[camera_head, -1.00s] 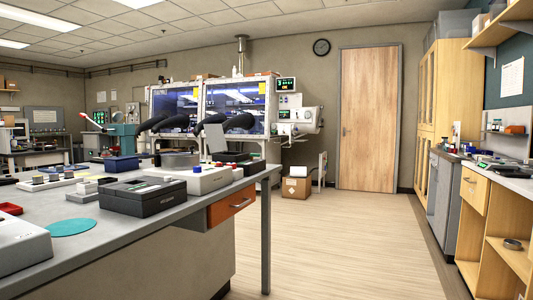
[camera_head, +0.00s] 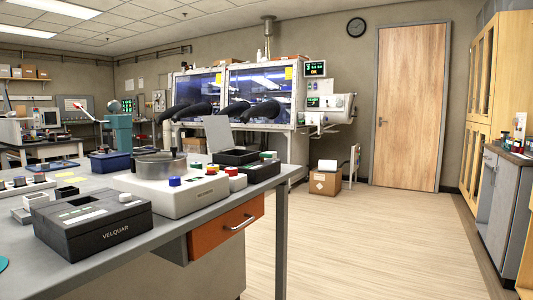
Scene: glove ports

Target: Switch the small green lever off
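I cannot make out a small green lever for certain. The glove box (camera_head: 228,98) stands at the back with several black gloves (camera_head: 190,112) sticking out of its front. On its right side are a lit screen (camera_head: 315,69) and a white cylindrical chamber (camera_head: 338,102); details there are too small to read as a lever. A small green knob (camera_head: 268,155) sits on a dark box on the near bench. Neither of my grippers is in view.
The grey bench (camera_head: 190,222) fills the left foreground, with a black VELQUAR box (camera_head: 105,238) and an open orange drawer (camera_head: 222,228). A cardboard box (camera_head: 325,183) stands by the glove box. Open floor (camera_head: 370,240) lies right of the bench, cabinets (camera_head: 500,180) beyond it.

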